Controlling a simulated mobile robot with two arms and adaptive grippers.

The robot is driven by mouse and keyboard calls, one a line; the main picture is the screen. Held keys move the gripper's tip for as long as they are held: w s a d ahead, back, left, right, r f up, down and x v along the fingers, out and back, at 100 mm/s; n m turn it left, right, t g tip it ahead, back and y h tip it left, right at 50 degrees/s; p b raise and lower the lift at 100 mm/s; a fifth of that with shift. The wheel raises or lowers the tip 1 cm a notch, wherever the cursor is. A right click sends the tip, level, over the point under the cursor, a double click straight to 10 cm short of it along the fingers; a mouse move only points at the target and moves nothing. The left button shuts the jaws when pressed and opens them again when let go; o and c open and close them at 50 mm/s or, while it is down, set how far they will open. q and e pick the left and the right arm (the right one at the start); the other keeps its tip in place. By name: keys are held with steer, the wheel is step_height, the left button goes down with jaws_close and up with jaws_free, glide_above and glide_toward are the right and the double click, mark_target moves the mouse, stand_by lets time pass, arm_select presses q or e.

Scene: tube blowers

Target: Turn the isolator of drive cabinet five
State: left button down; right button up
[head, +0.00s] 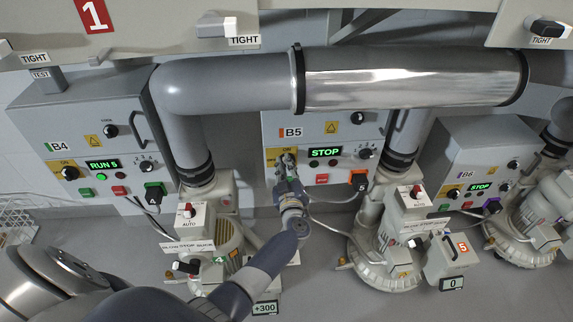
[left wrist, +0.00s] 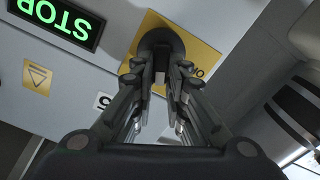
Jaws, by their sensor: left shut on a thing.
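Drive cabinet five, the grey box marked B5 (head: 350,121), hangs on the wall in the middle of the head view. Its display (head: 325,152) reads STOP in green. The isolator is a dark round knob on a yellow plate (head: 271,154) left of the display; my gripper hides most of it there. In the left wrist view the knob (left wrist: 160,40) shows on the yellow plate (left wrist: 203,55). My left gripper (head: 287,163) is shut on the knob, its fingers on either side of it. The knob's exact setting is hidden. My right gripper is not in view.
Cabinet B4 (head: 88,118) at left shows RUN 5; cabinet B6 (head: 485,150) at right shows STOP. A thick grey pipe (head: 225,85) passes in front of the cabinets. Blower units (head: 388,238) stand below, close to my left arm.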

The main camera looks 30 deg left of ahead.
arm_select(q)
steer(key=shift+s+a+f+n+b, duration=0.25)
steer(key=shift+n+b, duration=0.4)
steer(key=shift+n, duration=1.5)
steer(key=shift+f+n+b, duration=0.35)
steer(key=shift+n+b, duration=0.3)
steer(key=shift+n, duration=1.55)
steer(key=shift+s+a+f+n+b, duration=0.25)
steer(key=shift+n+b, duration=0.4)
steer(key=shift+n, duration=1.5)
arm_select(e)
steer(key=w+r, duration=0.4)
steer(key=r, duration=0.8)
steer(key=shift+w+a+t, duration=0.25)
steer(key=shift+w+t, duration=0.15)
arm_select(q)
steer(key=shift+w+d, duration=0.1)
steer(key=shift+w, duration=0.05)
steer(key=c, duration=1.6)
jaws_free()
steer(key=shift+r, duration=0.1)
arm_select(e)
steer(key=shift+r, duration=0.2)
